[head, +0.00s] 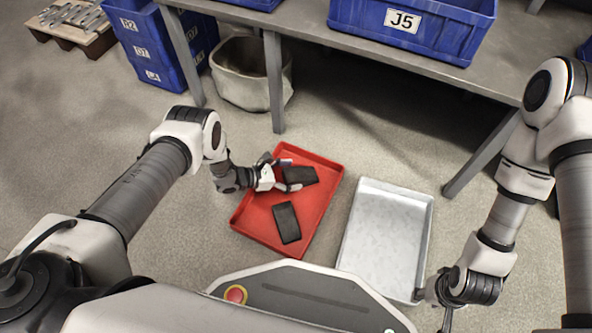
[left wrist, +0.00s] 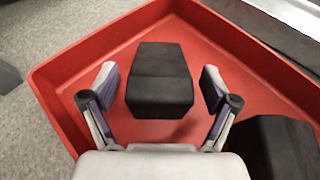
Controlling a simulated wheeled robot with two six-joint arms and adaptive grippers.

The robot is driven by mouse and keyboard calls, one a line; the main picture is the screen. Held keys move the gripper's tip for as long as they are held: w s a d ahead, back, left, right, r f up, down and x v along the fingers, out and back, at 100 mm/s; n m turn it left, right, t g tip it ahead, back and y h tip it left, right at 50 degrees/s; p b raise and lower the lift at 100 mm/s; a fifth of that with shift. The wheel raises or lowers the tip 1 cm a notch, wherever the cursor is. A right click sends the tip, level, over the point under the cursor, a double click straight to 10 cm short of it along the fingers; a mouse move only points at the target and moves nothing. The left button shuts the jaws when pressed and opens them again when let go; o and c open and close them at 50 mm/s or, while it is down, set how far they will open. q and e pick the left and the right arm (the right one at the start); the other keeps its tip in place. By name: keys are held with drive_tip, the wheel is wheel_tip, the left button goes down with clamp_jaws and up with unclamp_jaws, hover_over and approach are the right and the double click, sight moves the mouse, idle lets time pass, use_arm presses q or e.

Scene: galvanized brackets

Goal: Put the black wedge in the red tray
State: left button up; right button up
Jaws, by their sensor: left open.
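The red tray (head: 254,222) lies on the floor left of centre in the head view; its rim fills much of the left wrist view (left wrist: 72,58). Two black blocks are inside it. One black wedge (head: 301,175) is near the tray's far right side, between the spread fingers of my left gripper (head: 287,174). In the left wrist view this wedge (left wrist: 160,80) appears to rest on the tray floor, with a gap to each finger. The other black block (head: 287,222) lies nearer me. My right gripper (head: 446,312) is beside the metal tray; its fingers are too small to judge.
A grey metal tray (head: 385,235), empty, lies right of the red tray. A table (head: 310,32) with blue bins stands behind, its legs reaching the floor nearby. A pale round bin (head: 243,75) and stacked blue crates (head: 150,45) are at the back left.

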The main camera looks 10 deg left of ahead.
use_arm(q)
drive_tip(key=p+v, duration=0.2)
drive_tip(key=v, duration=0.1)
drive_tip(key=p+v, duration=0.2)
drive_tip(key=v, duration=0.1)
drive_tip(key=p+v, duration=0.2)
drive_tip(key=v, duration=0.1)
drive_tip(key=shift+s+a+r+p, duration=0.15)
drive_tip(key=shift+a+r+p, duration=0.1)
drive_tip(key=shift+r+p, duration=0.15)
drive_tip(key=shift+s+a, duration=0.15)
drive_tip(key=shift+a, duration=0.05)
drive_tip(key=shift+f, duration=0.15)
drive_tip(key=s+a+r+m+g+y, duration=0.1)
drive_tip(key=s+r+m+g+y, duration=0.1)
drive_tip(key=s+r+m, duration=0.3)
drive_tip(key=s+a+r+m+g+y, duration=0.1)
drive_tip(key=s+r+m+y, duration=0.4)
drive_tip(key=s+m, duration=0.6)
drive_tip(key=s+a+r+m+g+y, duration=0.1)
drive_tip(key=s+r+m+g+y, duration=0.3)
drive_tip(key=s, duration=0.6)
wheel_tip(320, 180, up, 2)
drive_tip(key=m, duration=0.3)
drive_tip(key=shift+m, duration=0.4)
